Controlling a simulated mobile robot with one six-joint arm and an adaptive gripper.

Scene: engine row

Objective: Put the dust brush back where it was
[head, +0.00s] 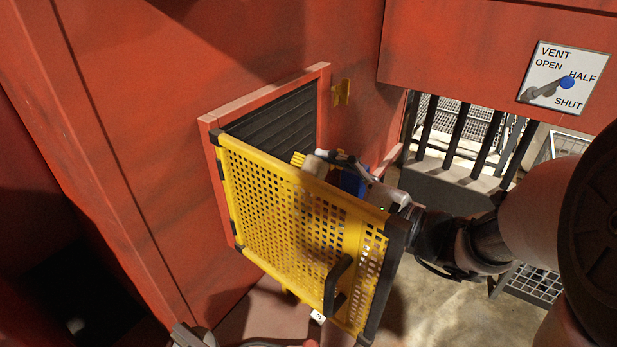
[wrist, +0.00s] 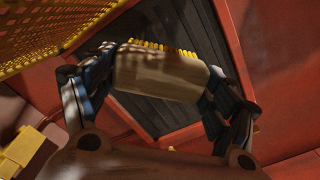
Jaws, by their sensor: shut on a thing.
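The dust brush (wrist: 160,75) has a pale block body and yellow bristles. My gripper (wrist: 162,82) is shut on it, one finger at each end of the block. In the wrist view the bristles point at a dark louvred panel (wrist: 205,45); I cannot tell if they touch it. In the head view the bristles and one end of the brush (head: 312,166) show just above the top edge of an open yellow perforated guard (head: 285,215). The guard hides most of the brush and part of my gripper (head: 328,160).
The guard stands out from a red frame (head: 208,140) around the louvres (head: 275,125), with a black handle (head: 335,285) on its near face. A vent sign (head: 565,78) has a lever with a blue knob by HALF. Dark railings (head: 458,135) stand behind.

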